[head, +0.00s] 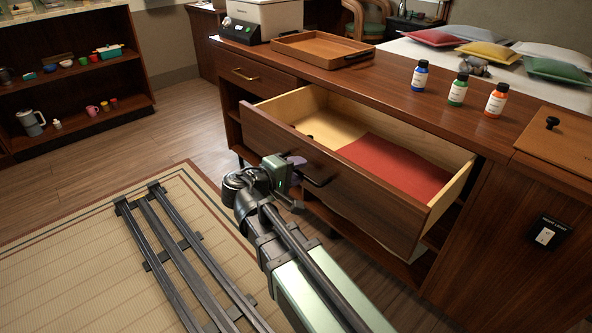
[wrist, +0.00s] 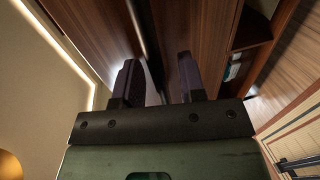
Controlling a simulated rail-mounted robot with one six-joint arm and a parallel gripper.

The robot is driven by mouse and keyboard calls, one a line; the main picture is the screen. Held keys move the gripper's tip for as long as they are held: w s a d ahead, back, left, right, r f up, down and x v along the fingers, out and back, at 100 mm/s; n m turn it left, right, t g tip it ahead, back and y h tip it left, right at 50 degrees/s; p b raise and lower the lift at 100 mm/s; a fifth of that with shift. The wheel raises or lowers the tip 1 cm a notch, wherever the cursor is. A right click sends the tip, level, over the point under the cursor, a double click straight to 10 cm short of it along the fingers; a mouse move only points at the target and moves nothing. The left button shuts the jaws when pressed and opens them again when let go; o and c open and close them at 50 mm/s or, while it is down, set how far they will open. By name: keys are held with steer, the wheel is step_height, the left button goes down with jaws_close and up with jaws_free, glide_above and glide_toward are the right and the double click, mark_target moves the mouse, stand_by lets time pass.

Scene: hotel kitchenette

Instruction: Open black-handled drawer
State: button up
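The wide wooden drawer (head: 372,205) in the counter stands pulled well out, its light wood inside and a red mat (head: 395,168) in view. Its black bar handle (head: 323,182) is on the front panel, partly behind my gripper (head: 295,166). In the wrist view the dark handle (wrist: 143,30) runs down between the two fingers of my gripper (wrist: 161,80). The fingers are apart, with a gap beside the bar on the right, so the gripper looks open around the handle. The far ends of the fingers are hard to make out in shadow.
A smaller closed drawer (head: 257,77) is at the left. On the counter are a wooden tray (head: 322,48) and blue, green and orange bottles (head: 419,76). A shelf unit (head: 75,70) stands at the far left. The floor mat (head: 75,235) before the drawer has rails on it.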

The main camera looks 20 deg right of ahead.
steer(key=p+v, duration=0.2)
steer(key=v, duration=0.8)
steer(key=shift+s+a, duration=0.2)
steer(key=shift+a, duration=0.15)
steer(key=shift+r, duration=0.1)
